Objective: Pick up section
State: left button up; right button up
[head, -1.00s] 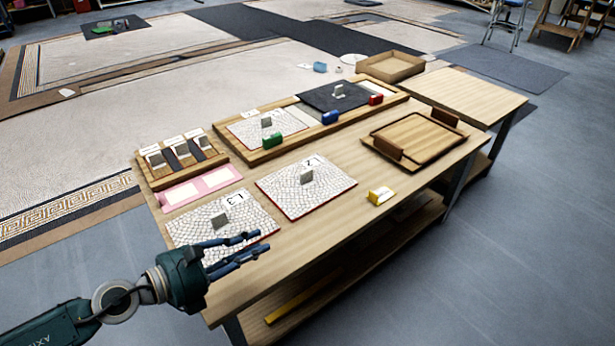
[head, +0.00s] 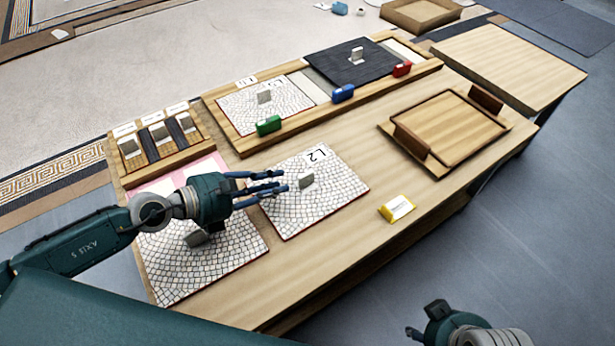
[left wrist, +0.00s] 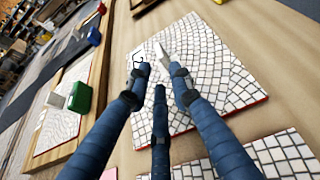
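Section L2 (head: 335,190) is a white cobbled mosaic panel with red edges and a small grey upright handle (head: 306,181), lying flat on the workbench. My left gripper (head: 280,182) is open, its fingers reaching over L2's left part and pointing at the handle from the left. In the left wrist view the spread fingertips (left wrist: 160,75) are just short of the grey handle (left wrist: 163,54), with L2 (left wrist: 215,60) beneath; contact cannot be told. A second cobbled panel (head: 190,265) lies under my left arm. My right gripper (head: 424,322) is at the bottom edge, partly cut off, off the bench.
A wooden frame (head: 240,152) behind L2 holds a cobbled panel and a dark panel (head: 350,65), with green (head: 268,125), blue (head: 343,93) and red (head: 402,69) blocks. A yellow-white block (head: 397,208) and a wooden tray (head: 450,125) stand to the right, with bare bench between.

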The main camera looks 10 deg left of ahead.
aim_at(300, 176)
pick_arm(q)
jog(key=x, duration=0.2)
jog(key=shift+w+d+f, duration=0.15)
jog(key=shift+w+d, duration=0.1)
jog(key=shift+w, duration=0.05)
jog(key=x, duration=0.5)
jog(key=shift+d, duration=0.1)
jog(key=shift+c, duration=0.3)
grip_shut()
jog(key=shift+r, duration=0.25)
